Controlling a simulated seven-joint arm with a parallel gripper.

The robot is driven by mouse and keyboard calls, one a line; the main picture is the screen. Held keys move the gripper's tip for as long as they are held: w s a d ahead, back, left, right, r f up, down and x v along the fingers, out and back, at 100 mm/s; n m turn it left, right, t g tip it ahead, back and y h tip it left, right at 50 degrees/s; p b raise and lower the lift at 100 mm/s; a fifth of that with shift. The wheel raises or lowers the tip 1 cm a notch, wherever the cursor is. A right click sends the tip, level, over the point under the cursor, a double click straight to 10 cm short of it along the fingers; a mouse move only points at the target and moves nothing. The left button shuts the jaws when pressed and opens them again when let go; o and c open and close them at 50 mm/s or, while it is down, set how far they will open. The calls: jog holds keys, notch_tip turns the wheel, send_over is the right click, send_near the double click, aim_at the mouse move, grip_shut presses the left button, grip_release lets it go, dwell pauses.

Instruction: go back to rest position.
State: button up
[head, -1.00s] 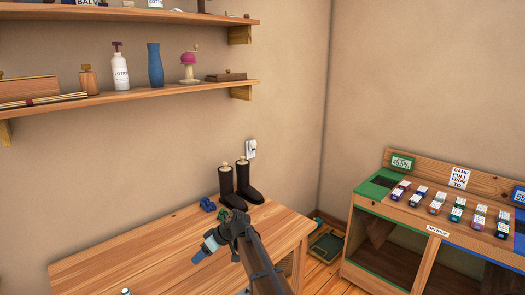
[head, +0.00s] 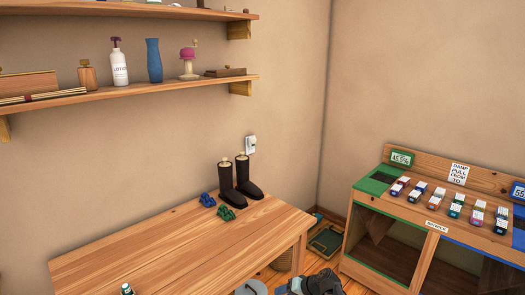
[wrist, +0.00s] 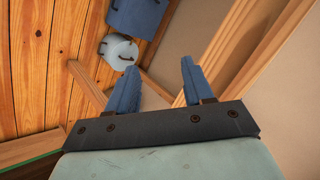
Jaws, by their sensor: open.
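My gripper (wrist: 158,80) is open and empty in the wrist view, with its two blue fingers apart and nothing between them. In the head view my arm's end shows only partly at the bottom edge, right of the wooden table (head: 165,246) and clear of its top. The fingertips are not clearly visible there.
On the table stand dark boots (head: 243,180), a blue dumbbell-like item (head: 207,200), a green one (head: 226,213) and a small bottle (head: 127,289). A sorting cabinet (head: 437,228) stands at right. Blue (wrist: 134,16) and pale (wrist: 118,50) buckets are on the plank floor.

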jog(key=s+f+g+h, duration=0.2)
jog(key=s+f+g, duration=0.1)
jog(key=s+f, duration=0.9)
jog(key=s+d+f+g+h, duration=0.2)
jog(key=s+f, duration=0.2)
jog(key=s, duration=0.7)
jog(key=s+d+f+g+h, duration=0.2)
jog(key=s+d+f+g, duration=0.1)
jog(key=s, duration=0.9)
jog(key=s+d+f+g+h, duration=0.2)
jog(key=s+f, duration=0.3)
jog(key=s, duration=0.6)
jog(key=shift+s+d+f+n+g, duration=0.3)
jog(key=shift+s+d+g, duration=0.1)
jog(key=shift+d+g, duration=0.15)
